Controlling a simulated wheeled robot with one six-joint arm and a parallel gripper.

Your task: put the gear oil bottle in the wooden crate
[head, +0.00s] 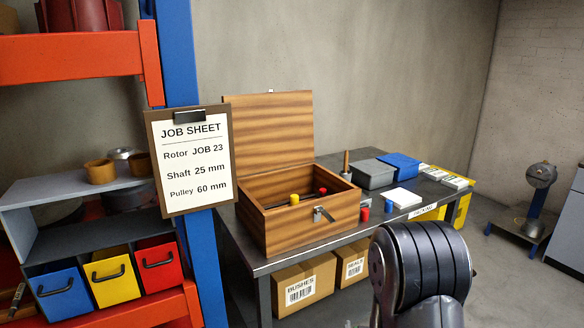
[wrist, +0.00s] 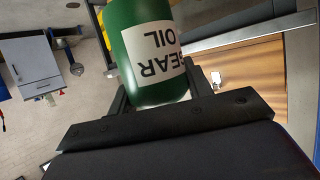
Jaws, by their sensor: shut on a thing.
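The gear oil bottle (wrist: 150,60) is green with a white label reading GEAR OIL, upside down in the wrist view. My gripper (wrist: 155,88) is shut on it, with a dark finger on each side. The head view does not show the bottle or my fingers; a dark link of my arm fills its lower right. The wooden crate (head: 338,222) stands on the dark workbench with its hinged lid raised. A yellow-topped and a red-topped item show inside it. A brown wooden surface with a bright metal fitting, seemingly the crate, shows right of the bottle in the wrist view.
On the workbench (head: 390,232), right of the crate, are a red cylinder (head: 365,214), a blue one, a grey bin (head: 373,175) and a blue bin (head: 400,166). A blue rack post (head: 183,60) with a job sheet (head: 190,160) stands left of the crate.

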